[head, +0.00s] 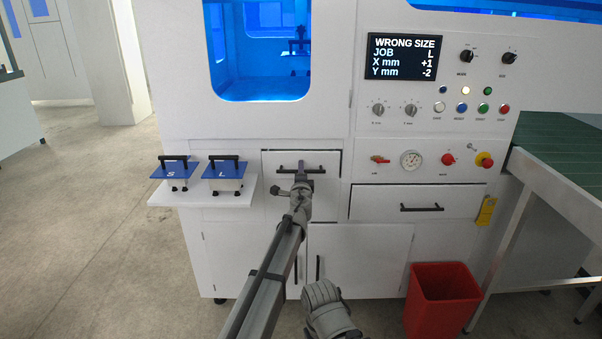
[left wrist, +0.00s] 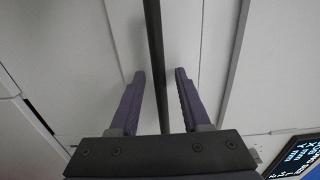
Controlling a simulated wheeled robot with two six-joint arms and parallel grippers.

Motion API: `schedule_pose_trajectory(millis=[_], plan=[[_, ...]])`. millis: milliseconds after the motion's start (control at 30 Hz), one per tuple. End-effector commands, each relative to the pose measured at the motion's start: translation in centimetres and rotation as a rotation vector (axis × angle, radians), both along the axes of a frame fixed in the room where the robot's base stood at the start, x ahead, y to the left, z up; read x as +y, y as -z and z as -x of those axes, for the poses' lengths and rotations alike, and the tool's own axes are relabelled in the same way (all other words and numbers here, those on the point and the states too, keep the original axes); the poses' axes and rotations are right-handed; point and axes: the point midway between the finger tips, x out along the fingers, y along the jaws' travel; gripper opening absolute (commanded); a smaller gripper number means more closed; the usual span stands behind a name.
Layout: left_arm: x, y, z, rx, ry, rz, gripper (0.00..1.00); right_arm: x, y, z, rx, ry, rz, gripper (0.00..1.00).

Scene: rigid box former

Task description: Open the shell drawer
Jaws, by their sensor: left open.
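A small white drawer (head: 327,161) with a black bar handle (head: 285,171) is in the middle of the machine front, below the blue-lit window. Its front looks about flush; I cannot tell whether it stands slightly out. My left gripper (head: 301,168) is at this handle, its arm hiding part of the drawer front. In the left wrist view the fingers (left wrist: 160,75) are open, one on each side of the dark handle bar (left wrist: 154,40), with gaps beside it. A wider drawer (head: 375,203) with its own handle is shut at the right. No right gripper jaws show.
A white shelf (head: 160,198) at the left holds two blue-topped, handled blocks marked S (head: 170,172) and L (head: 222,172). Cabinet doors (head: 365,262) are below. A red bin (head: 440,303) and a green conveyor (head: 560,150) stand at the right.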

Motion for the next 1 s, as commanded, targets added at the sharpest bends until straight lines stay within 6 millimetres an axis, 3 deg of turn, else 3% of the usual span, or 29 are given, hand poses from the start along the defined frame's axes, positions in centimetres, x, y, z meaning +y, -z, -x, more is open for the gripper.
schedule_pose_trajectory(millis=[233,633,1000], plan=[[0.01,0.0,-0.07,0.0,0.0,0.0,0.46,0.0,0.0,0.0,0.0,0.0,0.0,0.5],[0.0,0.0,-0.05,0.0,0.0,0.0,0.01,0.0,0.0,0.0,0.0,0.0,0.0,0.5],[-0.01,0.01,-0.04,0.0,0.0,0.0,0.0,0.0,0.01,0.0,0.0,0.0,0.0,0.5]])
